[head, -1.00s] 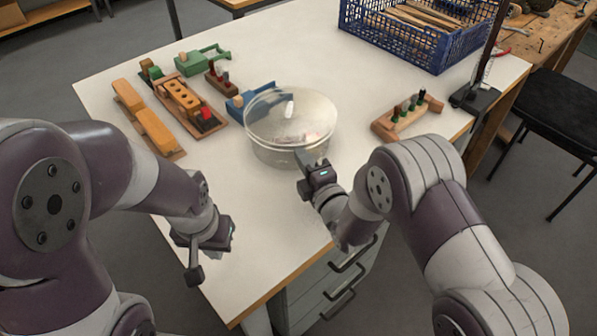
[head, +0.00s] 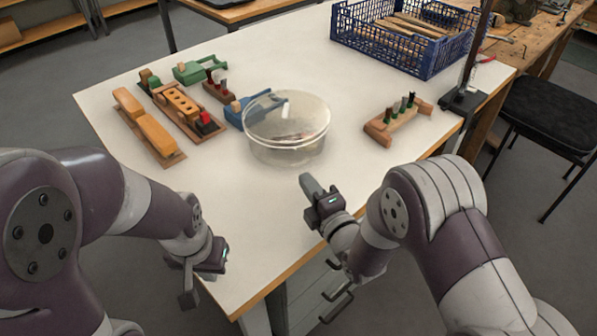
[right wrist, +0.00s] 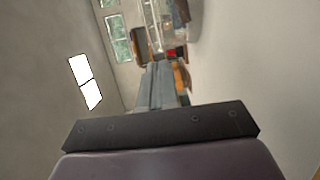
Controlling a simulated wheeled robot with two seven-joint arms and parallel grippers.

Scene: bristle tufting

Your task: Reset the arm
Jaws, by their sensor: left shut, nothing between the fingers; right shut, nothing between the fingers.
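My right gripper (head: 309,186) is shut and empty above the front part of the white table, in front of the clear round bowl (head: 287,128) and apart from it. Its closed fingers also show in the right wrist view (right wrist: 157,85). My left gripper (head: 187,290) is at the table's front left edge, pointing down, with its fingers together and nothing seen in them.
The front middle is clear.

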